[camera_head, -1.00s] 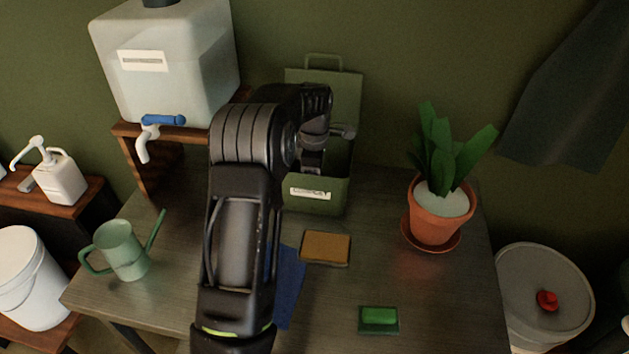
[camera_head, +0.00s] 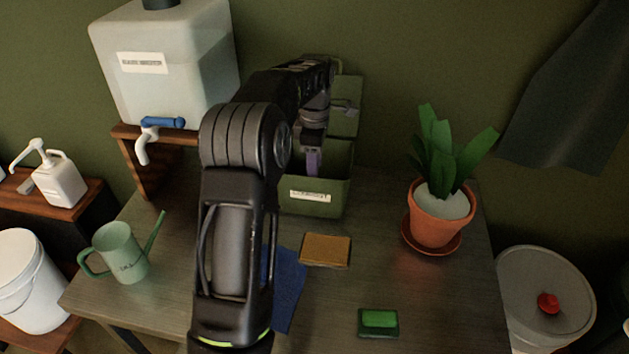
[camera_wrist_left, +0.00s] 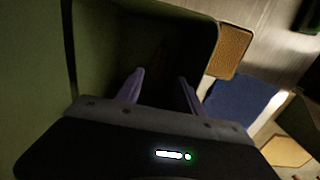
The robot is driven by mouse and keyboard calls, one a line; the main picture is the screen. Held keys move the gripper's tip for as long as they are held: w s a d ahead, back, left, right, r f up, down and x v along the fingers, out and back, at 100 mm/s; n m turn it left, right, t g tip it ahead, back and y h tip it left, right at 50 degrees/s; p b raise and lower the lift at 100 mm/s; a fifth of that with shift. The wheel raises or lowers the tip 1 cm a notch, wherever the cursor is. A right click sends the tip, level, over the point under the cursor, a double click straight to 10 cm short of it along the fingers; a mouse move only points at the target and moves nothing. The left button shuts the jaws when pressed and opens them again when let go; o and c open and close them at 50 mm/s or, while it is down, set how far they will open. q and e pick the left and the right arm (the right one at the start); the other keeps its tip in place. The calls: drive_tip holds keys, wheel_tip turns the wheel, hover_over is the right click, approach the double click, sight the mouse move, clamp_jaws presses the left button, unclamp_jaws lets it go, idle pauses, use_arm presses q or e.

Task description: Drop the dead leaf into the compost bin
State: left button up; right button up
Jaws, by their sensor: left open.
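The green compost bin (camera_head: 325,205) stands at the back of the table with its lid raised behind it and a white label on its front. My left gripper (camera_head: 313,168) points down into the bin's mouth, with its purple fingers inside the rim. In the left wrist view the gripper (camera_wrist_left: 160,84) is open, its two fingers apart with nothing between them. The inside of the bin (camera_wrist_left: 105,45) is very dark there; a faint brownish patch shows deep in it, too dim to identify as the dead leaf. My right gripper is not in view.
A brown sponge (camera_head: 325,250), a blue cloth (camera_head: 288,285) and a green scrubber (camera_head: 379,322) lie in front of the bin. A potted plant (camera_head: 438,220) stands right, a watering can (camera_head: 121,255) left. A water tank (camera_head: 170,75) stands behind my left arm.

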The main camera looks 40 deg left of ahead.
use_arm(q)
wheel_tip(320, 180, up, 6)
drive_tip(key=p, duration=0.1)
drive_tip(key=shift+r, duration=0.25)
drive_tip(key=shift+s+f, duration=0.1)
idle(0.8)
